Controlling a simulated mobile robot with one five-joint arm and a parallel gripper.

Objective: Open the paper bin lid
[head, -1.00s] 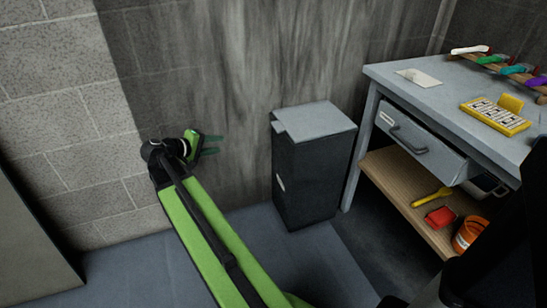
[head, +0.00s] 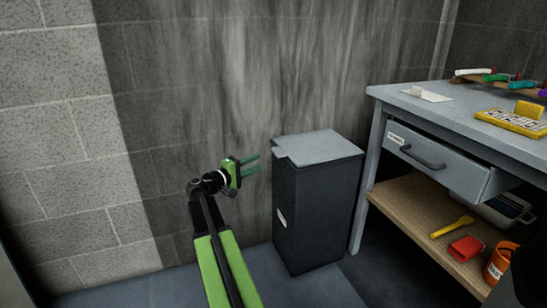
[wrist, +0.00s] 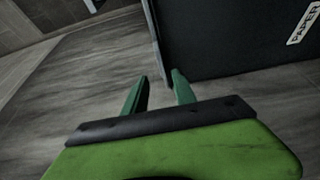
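The paper bin (head: 315,215) is a tall dark box against the wall, left of the workbench. Its grey lid (head: 318,147) lies shut on top, with a small tab (head: 281,153) at its left front corner. In the wrist view the bin (wrist: 230,40) fills the upper right, with a white label reading PAPER (wrist: 303,24). My gripper (head: 252,164) is to the left of the bin, near lid height, its green fingers pointing right. In the wrist view the fingers (wrist: 158,92) are apart with nothing between them.
A grey workbench (head: 450,110) with a drawer (head: 432,158) stands right of the bin. Its wooden lower shelf (head: 405,205) holds a yellow brush (head: 452,227), a red item (head: 466,248) and an orange pot (head: 499,262). The stained wall (head: 240,80) is close behind.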

